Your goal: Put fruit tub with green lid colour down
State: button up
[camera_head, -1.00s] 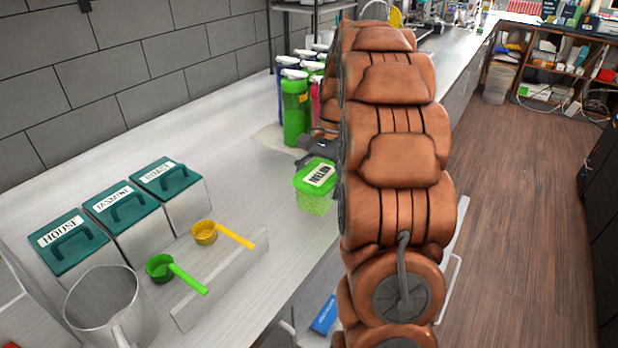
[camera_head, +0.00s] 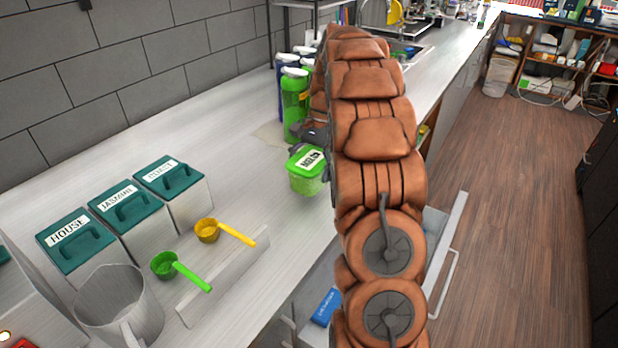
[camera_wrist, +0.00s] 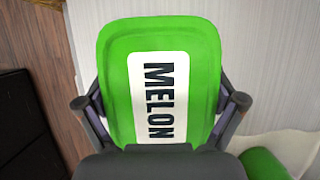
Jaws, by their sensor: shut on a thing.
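The fruit tub with the green lid (camera_head: 307,168) has a white label reading MELON and translucent green sides. It is at the counter's front edge in the head view, beside my arm. In the wrist view the green lid (camera_wrist: 205,50) fills the middle, with a dark gripper finger on either side. My gripper (camera_wrist: 162,115) is shut on the tub. In the head view my gripper (camera_head: 312,138) is mostly hidden behind my arm. Whether the tub's base touches the counter cannot be told.
The counter (camera_head: 235,135) is bare to the left of the tub. Green-bodied bottles (camera_head: 294,105) stand just behind it. Lidded tea canisters (camera_head: 125,205), a green scoop (camera_head: 180,270), a yellow scoop (camera_head: 222,232) and a metal pitcher (camera_head: 120,305) stand front left. An open drawer (camera_head: 440,235) lies below right.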

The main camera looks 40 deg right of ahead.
aim_at(314, 155)
jog(key=shift+f+p, duration=0.6)
jog(key=shift+f, duration=0.95)
jog(key=shift+f, duration=0.1)
jog(key=o, duration=1.2)
jog(key=shift+b+v, duration=1.2)
jog(key=shift+v, duration=2.35)
jog(key=p+v, duration=0.3)
jog(key=shift+a+r, duration=0.15)
jog(key=shift+r, duration=0.05)
jog(key=shift+p+v, duration=0.9)
jog(key=shift+p, duration=0.5)
